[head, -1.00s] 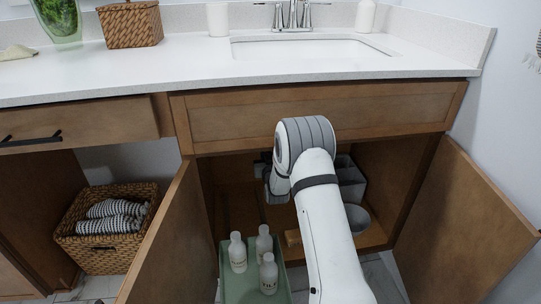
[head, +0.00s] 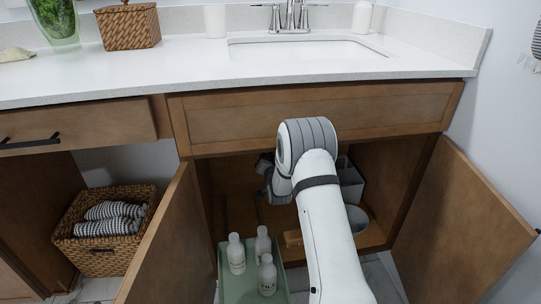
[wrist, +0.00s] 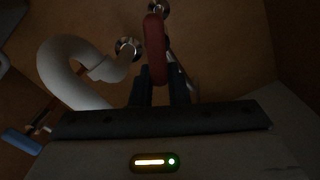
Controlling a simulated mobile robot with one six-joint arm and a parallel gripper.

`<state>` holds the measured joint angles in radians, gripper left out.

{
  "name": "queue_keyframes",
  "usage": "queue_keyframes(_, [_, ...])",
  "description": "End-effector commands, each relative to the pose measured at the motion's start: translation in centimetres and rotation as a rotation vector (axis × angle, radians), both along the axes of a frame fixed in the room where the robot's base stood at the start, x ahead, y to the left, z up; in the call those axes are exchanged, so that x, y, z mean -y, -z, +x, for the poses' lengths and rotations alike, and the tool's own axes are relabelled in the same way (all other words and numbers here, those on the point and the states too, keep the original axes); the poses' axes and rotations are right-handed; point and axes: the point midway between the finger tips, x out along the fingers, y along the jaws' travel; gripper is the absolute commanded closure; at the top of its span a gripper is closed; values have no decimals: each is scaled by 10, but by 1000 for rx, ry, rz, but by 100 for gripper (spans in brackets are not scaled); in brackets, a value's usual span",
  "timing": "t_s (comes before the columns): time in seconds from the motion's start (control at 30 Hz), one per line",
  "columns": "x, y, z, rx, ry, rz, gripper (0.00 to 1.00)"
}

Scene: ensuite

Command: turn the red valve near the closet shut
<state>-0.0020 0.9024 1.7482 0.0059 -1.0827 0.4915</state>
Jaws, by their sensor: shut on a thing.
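The red valve (wrist: 155,48) has an elongated red handle and shows in the dark wrist view near the top middle, by a round metal fitting on the cabinet's back wall. My gripper (wrist: 159,80) has its two dark fingers at the lower part of the handle and is shut on it. In the head view my white arm reaches into the open cabinet under the sink. The valve is hidden there.
A white curved drain pipe (wrist: 62,68) is left of my fingers. Open cabinet doors (head: 165,245) (head: 465,225) flank my arm. A green tray (head: 243,287) with white bottles (head: 237,254) stands in front. A grey bin (head: 350,180) is right inside the cabinet.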

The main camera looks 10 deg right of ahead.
Motion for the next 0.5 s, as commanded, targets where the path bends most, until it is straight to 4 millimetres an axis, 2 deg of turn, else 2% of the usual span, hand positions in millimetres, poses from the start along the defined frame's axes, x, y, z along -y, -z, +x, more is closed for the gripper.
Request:
queue_keyframes(0.03, [-2, 9, -2, -18, -7, 40, 100])
queue_keyframes(0.5, [5, 17, -2, -18, -7, 487, 100])
